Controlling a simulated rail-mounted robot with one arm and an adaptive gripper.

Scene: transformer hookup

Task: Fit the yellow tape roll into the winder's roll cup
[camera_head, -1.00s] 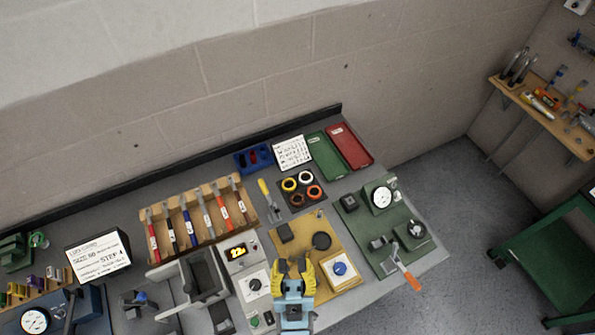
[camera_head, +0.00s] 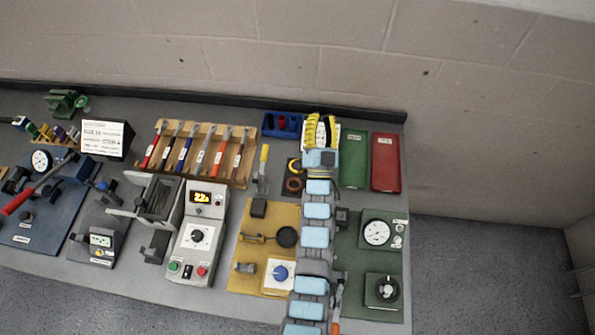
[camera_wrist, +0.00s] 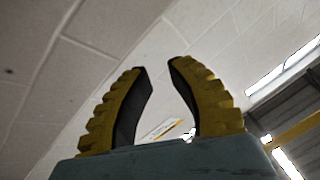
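The yellow tape roll (camera_head: 294,164) lies on a dark mat near the back of the bench in the head view, partly hidden by my arm. My gripper (camera_head: 321,118) is above and to the right of it, in front of a white card. In the wrist view my gripper (camera_wrist: 160,67) has its two yellow-and-black fingers apart, with nothing between them. A dark round cup-like part (camera_head: 286,237) stands on the yellow board (camera_head: 245,279). I cannot tell for sure that it is the winder's roll cup.
An orange-brown roll (camera_head: 293,186) lies below the yellow one; my arm hides others. A screwdriver rack (camera_head: 200,155) and a meter box (camera_head: 197,237) stand left. A blue bin (camera_head: 283,125), a green tray (camera_head: 354,158) and a red tray (camera_head: 385,162) line the back. A green gauge board (camera_head: 355,257) is right.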

